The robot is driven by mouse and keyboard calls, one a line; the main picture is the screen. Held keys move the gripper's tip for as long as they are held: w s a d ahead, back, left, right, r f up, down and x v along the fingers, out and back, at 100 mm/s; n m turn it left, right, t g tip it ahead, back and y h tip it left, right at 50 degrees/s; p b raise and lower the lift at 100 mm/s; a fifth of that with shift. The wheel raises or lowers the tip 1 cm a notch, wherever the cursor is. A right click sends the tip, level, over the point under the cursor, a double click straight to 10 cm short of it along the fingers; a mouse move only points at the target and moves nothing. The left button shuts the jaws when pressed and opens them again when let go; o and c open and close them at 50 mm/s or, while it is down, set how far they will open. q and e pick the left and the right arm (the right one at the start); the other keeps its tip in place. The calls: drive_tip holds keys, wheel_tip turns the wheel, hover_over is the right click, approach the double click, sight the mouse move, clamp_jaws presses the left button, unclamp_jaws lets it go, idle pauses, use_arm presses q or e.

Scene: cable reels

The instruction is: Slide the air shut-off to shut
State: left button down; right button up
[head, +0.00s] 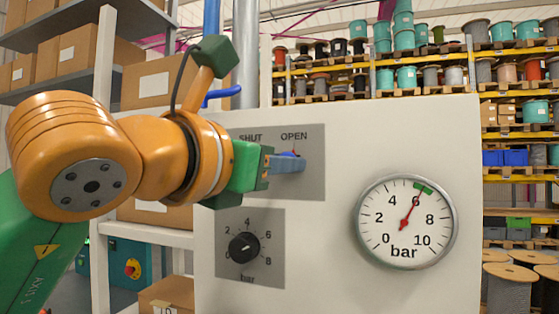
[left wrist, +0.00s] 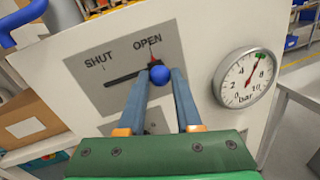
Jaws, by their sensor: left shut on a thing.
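The air shut-off is a slider on a grey plate (head: 313,185) marked SHUT on the left and OPEN on the right. Its round blue knob (left wrist: 160,75) sits at the right end of a dark slot (left wrist: 122,78), under OPEN by a red mark. My left gripper (head: 297,163) has its two blue-grey fingers on either side of the knob, shut on it. In the head view the fingers hide most of the knob and the slot. My right gripper is not in view.
A round gauge (head: 405,222) on the white panel (head: 335,265) reads about 6 bar. A black regulator knob (head: 244,247) is below the slider plate. A blue handle (head: 222,94) on a pipe is above the panel. Shelves with boxes (head: 145,80) stand left; reel racks stand behind.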

use_arm(q)
drive_tip(key=shift+r, duration=0.1)
idle(0.5)
drive_tip(key=w+a, duration=0.2)
drive_tip(key=a, duration=0.4)
drive_tip(key=shift+a, duration=0.4)
drive_tip(key=c, duration=0.8)
unclamp_jaws()
drive_tip(key=shift+w+r, duration=0.1)
drive_tip(key=shift+o, duration=1.1)
drive_tip(key=shift+a, duration=0.2)
